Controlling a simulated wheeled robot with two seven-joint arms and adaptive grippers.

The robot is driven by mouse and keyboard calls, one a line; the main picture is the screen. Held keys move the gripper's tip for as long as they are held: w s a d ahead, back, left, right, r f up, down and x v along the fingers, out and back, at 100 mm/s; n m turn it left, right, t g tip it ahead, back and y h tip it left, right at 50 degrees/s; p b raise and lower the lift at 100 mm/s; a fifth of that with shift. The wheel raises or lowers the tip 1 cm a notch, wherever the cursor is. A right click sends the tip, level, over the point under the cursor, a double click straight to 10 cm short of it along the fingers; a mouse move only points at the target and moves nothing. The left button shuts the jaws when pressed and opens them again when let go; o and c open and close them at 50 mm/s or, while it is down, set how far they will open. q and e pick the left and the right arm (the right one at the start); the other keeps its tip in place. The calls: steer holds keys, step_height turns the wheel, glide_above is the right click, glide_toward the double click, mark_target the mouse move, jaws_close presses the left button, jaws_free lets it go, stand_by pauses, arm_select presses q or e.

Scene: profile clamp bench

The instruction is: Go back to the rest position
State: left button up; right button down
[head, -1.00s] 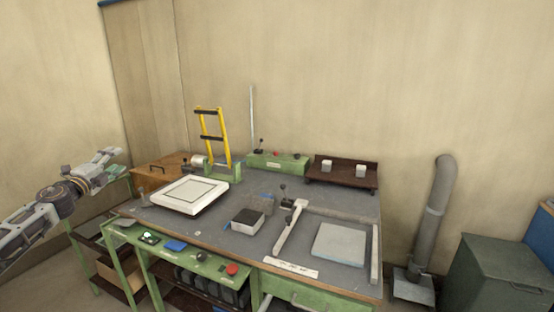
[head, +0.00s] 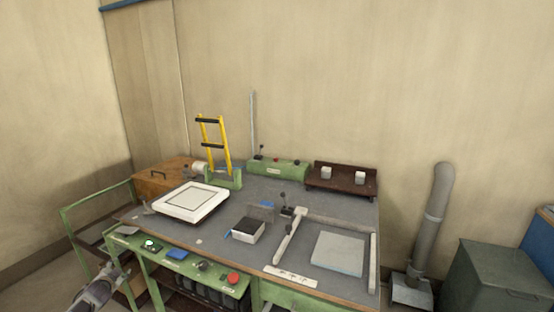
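My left gripper (head: 113,271) is low at the left of the head view, in front of the bench (head: 270,210) and beside its green front panel. It is small and partly cut off by the lower edge with its arm, and I cannot tell whether its fingers are open. I see nothing clearly held in it. My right gripper is not in view.
The bench carries a white framed plate (head: 193,202), a dark-topped block (head: 248,230), a grey plate (head: 338,253) between rails and a yellow frame (head: 213,145). A green cart rail (head: 97,207) stands at left. A grey bin (head: 500,275) stands at right.

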arm_select(q)
steer(key=s+d+f+n+g+h+p, duration=0.1)
steer(key=s+d+f+g+p, duration=0.1)
steer(key=s+d+f, duration=0.6)
steer(key=s+d+f+n+g+h+p, duration=0.15)
steer(key=s+d+f, duration=0.35)
steer(key=s+f, duration=0.7)
steer(key=s+d+f+n+g+p, duration=0.1)
steer(key=s+d+f+g+p, duration=0.15)
steer(key=s+d+f, duration=0.55)
steer(key=s+d+f+g+p, duration=0.1)
steer(key=s+d+f, duration=0.2)
steer(key=s, duration=0.9)
steer(key=s+d+f+g+h+p, duration=0.1)
steer(key=s+d+f+g+p, duration=0.1)
steer(key=s+d, duration=0.6)
steer(key=s+d+f+g+h+p, duration=0.1)
steer(key=s+d+f, duration=0.3)
steer(key=s, duration=1.4)
steer(key=d+g+p, duration=0.1)
steer(key=d, duration=0.1)
steer(key=shift+s+d, duration=0.15)
steer(key=shift+d, duration=0.2)
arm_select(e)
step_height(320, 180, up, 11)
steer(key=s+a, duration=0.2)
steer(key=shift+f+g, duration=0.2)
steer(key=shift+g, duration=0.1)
